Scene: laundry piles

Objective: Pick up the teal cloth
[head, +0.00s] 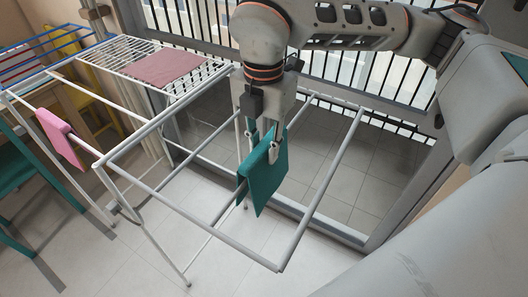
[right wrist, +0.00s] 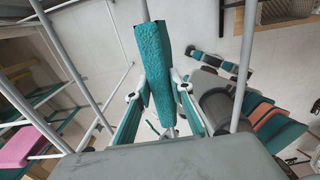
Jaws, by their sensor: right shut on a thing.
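The teal cloth (head: 265,180) hangs folded over a bar of the white drying rack (head: 190,212), in the middle of the head view. My right gripper (head: 262,150) comes down from above and is shut on the cloth's upper part. In the right wrist view the cloth (right wrist: 153,62) runs as a narrow teal strip along a rack bar, between the two fingertips of my right gripper (right wrist: 158,92). The head view does not clearly show whether the cloth is clear of the bar. My left gripper is not in view.
A pink cloth (head: 62,138) hangs on the rack's left side. A dusty-pink cloth (head: 163,66) lies flat on the rack's white grid (head: 118,55). A teal chair (head: 22,180) stands at the left. A dark barred railing (head: 385,90) runs behind the rack.

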